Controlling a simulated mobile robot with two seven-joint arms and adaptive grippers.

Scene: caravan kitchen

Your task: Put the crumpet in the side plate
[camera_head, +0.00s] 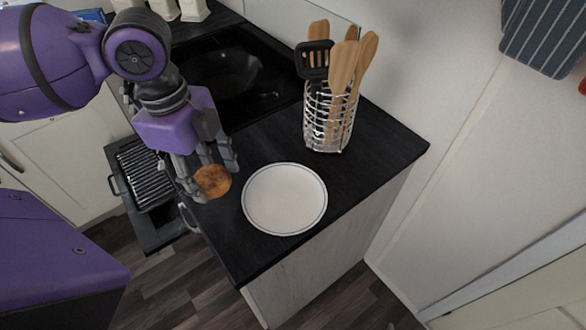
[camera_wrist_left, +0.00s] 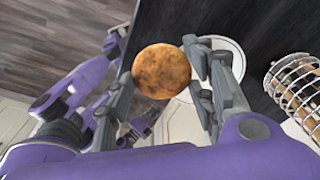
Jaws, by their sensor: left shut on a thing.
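The crumpet (camera_head: 212,181) is a round golden-brown disc. My left gripper (camera_head: 210,182) is shut on it, with a finger on each side. In the left wrist view the crumpet (camera_wrist_left: 161,71) sits between the fingertips of my left gripper (camera_wrist_left: 161,75). The side plate (camera_head: 284,199) is white with a thin dark rim line and lies on the black worktop, just right of the crumpet. The plate (camera_wrist_left: 229,47) shows partly behind the right finger in the wrist view. I cannot tell how high the crumpet is above the worktop.
A wire utensil holder (camera_head: 328,118) with wooden spoons and a black spatula stands behind the plate. A wall is at the right.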

